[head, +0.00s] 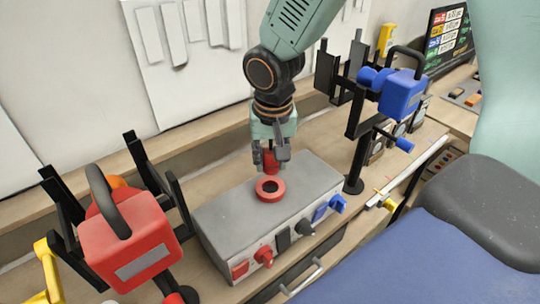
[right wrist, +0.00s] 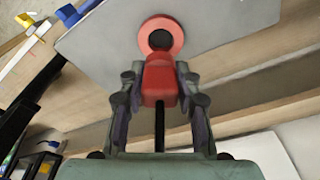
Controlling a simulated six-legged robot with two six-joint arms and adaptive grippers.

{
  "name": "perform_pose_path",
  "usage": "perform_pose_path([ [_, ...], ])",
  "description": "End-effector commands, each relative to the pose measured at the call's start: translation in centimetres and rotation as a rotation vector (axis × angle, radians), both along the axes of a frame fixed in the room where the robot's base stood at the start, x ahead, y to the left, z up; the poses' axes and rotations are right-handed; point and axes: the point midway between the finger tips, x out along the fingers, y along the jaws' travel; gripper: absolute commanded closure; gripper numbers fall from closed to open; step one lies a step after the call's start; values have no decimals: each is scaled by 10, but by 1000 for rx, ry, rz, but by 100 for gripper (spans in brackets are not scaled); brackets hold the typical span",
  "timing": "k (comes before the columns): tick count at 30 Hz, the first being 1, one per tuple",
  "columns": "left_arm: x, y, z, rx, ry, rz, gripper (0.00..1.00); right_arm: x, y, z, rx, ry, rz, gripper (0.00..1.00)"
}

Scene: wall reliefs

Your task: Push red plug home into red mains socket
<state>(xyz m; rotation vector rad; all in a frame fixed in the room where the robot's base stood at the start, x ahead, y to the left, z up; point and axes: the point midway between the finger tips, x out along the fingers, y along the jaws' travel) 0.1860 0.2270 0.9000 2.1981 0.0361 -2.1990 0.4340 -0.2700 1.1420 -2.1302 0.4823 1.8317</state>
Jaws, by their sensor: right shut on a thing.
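My right gripper (head: 271,158) comes down from above and is shut on the red plug (head: 270,163). In the right wrist view the fingers (right wrist: 157,72) stand on both sides of the red plug (right wrist: 158,84), with a black cord or pin behind it. The red mains socket (head: 279,191) is a red ring with a dark centre on top of the grey box (head: 225,215). It also shows in the right wrist view (right wrist: 176,28). The plug's end is at or just above the ring's back edge; I cannot tell whether they touch. My left gripper is not in view.
A red box-shaped device (head: 115,240) with a black handle stands at left in a black stand. A blue device (head: 400,95) is at right on another stand. The box front carries red, black and blue fittings (head: 321,211). White panels (head: 187,40) hang behind.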

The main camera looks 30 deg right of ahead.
Motion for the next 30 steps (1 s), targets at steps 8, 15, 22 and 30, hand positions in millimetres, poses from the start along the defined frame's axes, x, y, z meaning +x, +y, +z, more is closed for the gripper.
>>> perform_pose_path([
  [8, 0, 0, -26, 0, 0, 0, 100, 0, 1, -29, 0, 0, -1, 98],
  [15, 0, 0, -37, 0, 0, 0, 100, 0, 1, -42, 0, -1, -1, 98],
  [22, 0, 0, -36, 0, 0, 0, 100, 0, 1, -42, 0, -1, -1, 98],
  [30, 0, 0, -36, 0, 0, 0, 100, 0, 1, -41, 0, 0, -1, 98],
])
